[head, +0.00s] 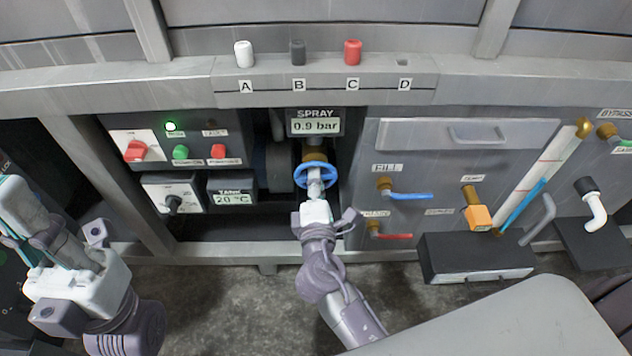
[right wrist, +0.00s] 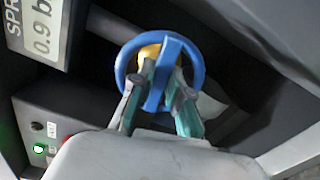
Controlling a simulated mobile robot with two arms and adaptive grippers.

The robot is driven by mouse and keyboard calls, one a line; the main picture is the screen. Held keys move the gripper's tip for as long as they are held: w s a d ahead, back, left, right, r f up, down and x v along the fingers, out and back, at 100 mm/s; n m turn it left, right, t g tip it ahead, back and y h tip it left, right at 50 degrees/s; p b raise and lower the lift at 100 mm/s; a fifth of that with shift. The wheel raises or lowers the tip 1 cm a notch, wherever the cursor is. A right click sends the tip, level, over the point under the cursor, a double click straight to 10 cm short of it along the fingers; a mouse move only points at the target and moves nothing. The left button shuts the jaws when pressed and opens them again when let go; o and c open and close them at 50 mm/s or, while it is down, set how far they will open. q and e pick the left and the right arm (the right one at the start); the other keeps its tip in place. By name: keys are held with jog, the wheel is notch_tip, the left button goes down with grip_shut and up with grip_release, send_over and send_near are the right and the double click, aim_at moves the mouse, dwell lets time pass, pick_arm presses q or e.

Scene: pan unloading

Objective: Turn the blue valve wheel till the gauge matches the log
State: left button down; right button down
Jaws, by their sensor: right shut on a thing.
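The blue valve wheel (head: 302,184) sits on a brass fitting below the spray gauge (head: 316,124), which reads 0.9 bar. My right gripper (head: 315,186) reaches up to the wheel from below. In the right wrist view, the wheel (right wrist: 198,62) fills the top middle, and my right gripper (right wrist: 161,92) is shut on its near spoke. Part of the gauge (right wrist: 42,38) shows at the upper left there. My left gripper (head: 90,250) is at the lower left of the head view, away from the wheel; its jaw state is unclear. I can make out no log in these views.
Left of the wheel are a switch panel with a lit green lamp (head: 170,127) and a tank display (head: 233,198) reading 20 °C. To the right are a drawer (head: 470,134), a blue fill lever (head: 410,196) and a black box (head: 470,262). Several capped pegs stand above.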

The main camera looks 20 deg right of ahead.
dwell(0.4)
jog(key=c, duration=1.1)
grip_release()
jog(key=v, duration=1.2)
jog(key=shift+s, duration=0.1)
